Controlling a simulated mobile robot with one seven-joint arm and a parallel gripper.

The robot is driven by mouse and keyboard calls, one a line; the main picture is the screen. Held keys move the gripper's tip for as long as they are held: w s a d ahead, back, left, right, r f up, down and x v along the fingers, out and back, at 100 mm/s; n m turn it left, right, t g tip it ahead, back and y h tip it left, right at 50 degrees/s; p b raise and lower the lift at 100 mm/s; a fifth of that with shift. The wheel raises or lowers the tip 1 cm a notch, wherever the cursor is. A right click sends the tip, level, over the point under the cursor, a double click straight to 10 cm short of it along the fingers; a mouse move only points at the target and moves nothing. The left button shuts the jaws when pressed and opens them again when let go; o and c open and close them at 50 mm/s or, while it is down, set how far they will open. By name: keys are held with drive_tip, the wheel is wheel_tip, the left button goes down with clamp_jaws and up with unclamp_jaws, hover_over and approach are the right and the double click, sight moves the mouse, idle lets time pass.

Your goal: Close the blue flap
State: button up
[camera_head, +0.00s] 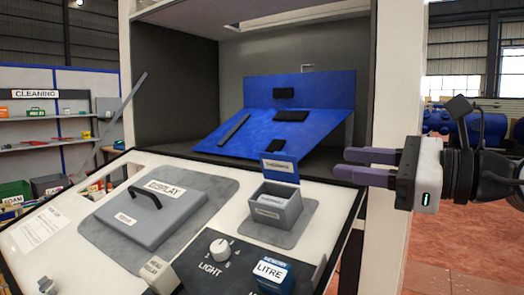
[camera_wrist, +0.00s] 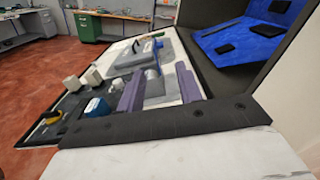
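A small blue flap (camera_head: 279,168) with a white label stands upright at the back edge of an open grey box (camera_head: 277,210) on the sloping white panel. A much larger blue sheet (camera_head: 288,132), bent into two faces with black pads on it, lies inside the cabinet behind; it also shows in the wrist view (camera_wrist: 237,40). My gripper (camera_head: 344,163) is to the right of the small flap, apart from it, with its purple fingers pointing left. The fingers are spread with a gap and hold nothing; they also show in the wrist view (camera_wrist: 160,70).
The white panel (camera_head: 45,228) carries a grey display plate with a black handle (camera_head: 145,198), a light knob (camera_head: 220,248) and a blue litre block (camera_head: 271,274). The cabinet's white right post (camera_head: 397,90) stands just behind my gripper. Shelves are at far left.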

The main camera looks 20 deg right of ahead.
sight(285, 154)
drive_tip(key=p+x, duration=0.2)
drive_tip(key=x, duration=0.4)
drive_tip(key=p+x, duration=0.2)
drive_tip(key=x, duration=0.4)
drive_tip(key=shift+a+r, duration=0.1)
drive_tip(key=shift+r, duration=0.1)
drive_tip(key=shift+w+a+f, duration=0.1)
drive_tip(key=shift+w+a, duration=0.25)
drive_tip(key=shift+w, duration=0.1)
clamp_jaws()
